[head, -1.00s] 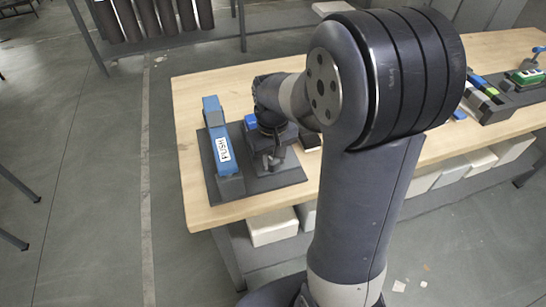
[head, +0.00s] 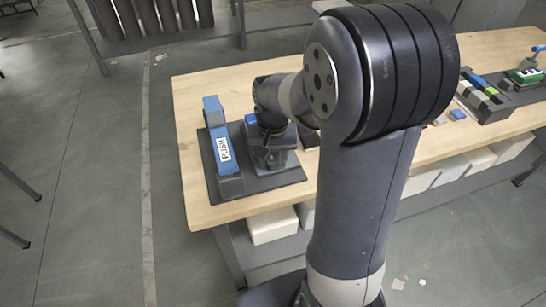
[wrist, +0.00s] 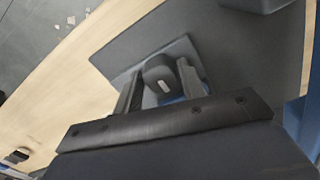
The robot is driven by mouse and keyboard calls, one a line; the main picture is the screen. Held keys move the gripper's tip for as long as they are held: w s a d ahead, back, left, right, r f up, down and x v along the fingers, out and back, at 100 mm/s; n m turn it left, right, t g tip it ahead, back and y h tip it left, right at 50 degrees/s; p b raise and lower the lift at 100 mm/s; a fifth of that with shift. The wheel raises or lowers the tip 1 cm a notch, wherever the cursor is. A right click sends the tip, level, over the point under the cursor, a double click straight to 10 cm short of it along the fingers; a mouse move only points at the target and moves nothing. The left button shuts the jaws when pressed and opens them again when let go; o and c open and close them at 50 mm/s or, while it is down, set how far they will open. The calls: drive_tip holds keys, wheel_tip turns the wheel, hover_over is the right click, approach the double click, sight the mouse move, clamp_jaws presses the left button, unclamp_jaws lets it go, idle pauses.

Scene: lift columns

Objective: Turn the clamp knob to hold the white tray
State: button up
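In the wrist view a dark rounded knob (wrist: 160,78) with a pale mark sits between the two fingers of my gripper (wrist: 162,76). The fingers are spread to either side of it; whether they press on it I cannot tell. Some blue shows below the knob. In the head view my gripper (head: 270,158) is low over a dark base plate (head: 282,180) at the table's left end, with its fingertips hard to make out. No white tray can be made out at the knob.
A blue bar marked PUSH (head: 217,133) stands on the plate, left of my gripper. A rack with a green-and-white block (head: 524,76) stands at the right of the wooden table (head: 200,92). White bins (head: 273,226) sit below. The table's front left corner is clear.

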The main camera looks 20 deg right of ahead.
drive_tip(key=shift+o, duration=1)
drive_tip(key=shift+r, duration=0.1)
drive_tip(key=shift+r+p, duration=2.95)
drive_tip(key=shift+r, duration=0.45)
drive_tip(key=shift+o, duration=0.3)
